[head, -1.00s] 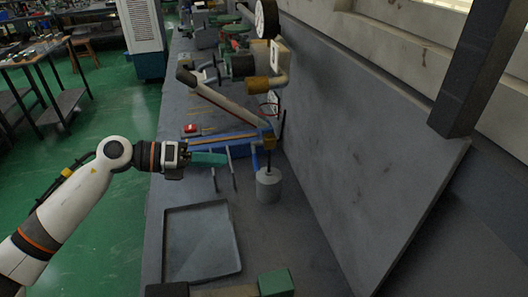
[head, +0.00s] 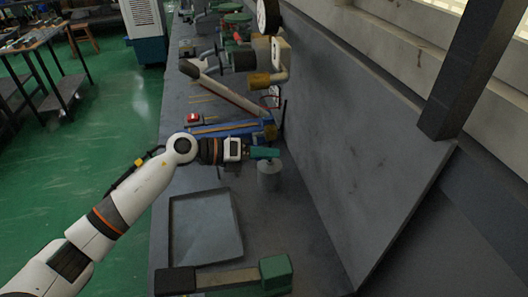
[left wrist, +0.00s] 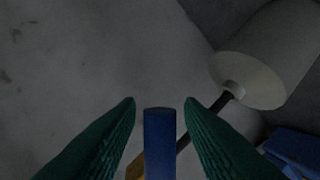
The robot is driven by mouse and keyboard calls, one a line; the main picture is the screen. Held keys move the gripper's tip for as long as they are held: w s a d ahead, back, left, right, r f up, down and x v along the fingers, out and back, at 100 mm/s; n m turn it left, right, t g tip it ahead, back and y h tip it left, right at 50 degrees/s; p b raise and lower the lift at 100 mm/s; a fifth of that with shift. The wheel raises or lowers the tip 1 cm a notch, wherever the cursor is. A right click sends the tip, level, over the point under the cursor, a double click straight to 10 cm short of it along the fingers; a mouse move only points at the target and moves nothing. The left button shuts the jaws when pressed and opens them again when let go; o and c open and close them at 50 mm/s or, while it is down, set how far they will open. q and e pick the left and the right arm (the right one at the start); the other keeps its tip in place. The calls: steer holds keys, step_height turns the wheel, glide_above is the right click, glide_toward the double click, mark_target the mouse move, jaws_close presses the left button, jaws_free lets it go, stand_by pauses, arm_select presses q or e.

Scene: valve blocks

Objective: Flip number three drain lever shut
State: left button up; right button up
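My left gripper (head: 265,153) has green fingers and is by the blue valve assembly (head: 225,130) on the bench, just above a grey cylinder (head: 268,180). In the left wrist view its fingers are apart, with a blue bar-shaped handle (left wrist: 159,140) between them. A gap shows on both sides of the handle, so the fingers do not seem to grip it. It looks like a drain lever, but no number is readable. The grey cylinder (left wrist: 268,55) on a dark rod shows at upper right there.
A shallow grey tray (head: 205,228) lies on the bench in front. A grey panel (head: 340,150) leans along the right. Pipes and a gauge (head: 268,17) stand behind.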

arm_select(q)
jaws_close()
steer(key=shift+s+d+r+n+g+h+p, duration=0.1)
steer(key=shift+s+r+n+g+h+p, duration=0.3)
steer(key=shift+n+p, duration=0.7)
steer(key=shift+s+d+r+n+g+h+p, duration=0.1)
steer(key=shift+r+n+g+p, duration=0.35)
steer(key=shift+r+n+p, duration=0.45)
steer(key=shift+s+r+n+g+h+p, duration=0.2)
steer(key=shift+r+n+g+p, duration=0.2)
steer(key=shift+n+p, duration=0.8)
